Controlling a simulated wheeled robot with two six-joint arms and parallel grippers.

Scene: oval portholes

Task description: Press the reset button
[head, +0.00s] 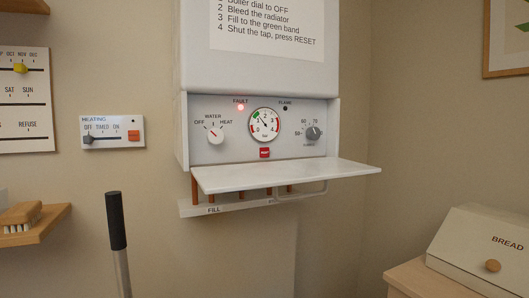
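The red reset button (265,153) sits low in the middle of the boiler's control panel (225,108), just below the round pressure gauge (265,124). It is small and its lettering is hard to read. The red FAULT light (241,107) glows and the FLAME light (285,108) is dark. A white dial (214,133) marked OFF, WATER, HEAT is left of the gauge, and a grey temperature knob (313,133) is right of it. The panel's flap (290,175) hangs open below. Neither of my grippers is in view.
The open flap juts out below the button. A FILL pipe rail (222,209) is under it. A black-handled pole (117,222) stands at the lower left. A heating control (113,132) is on the wall, and a bread bin (485,250) is at the lower right.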

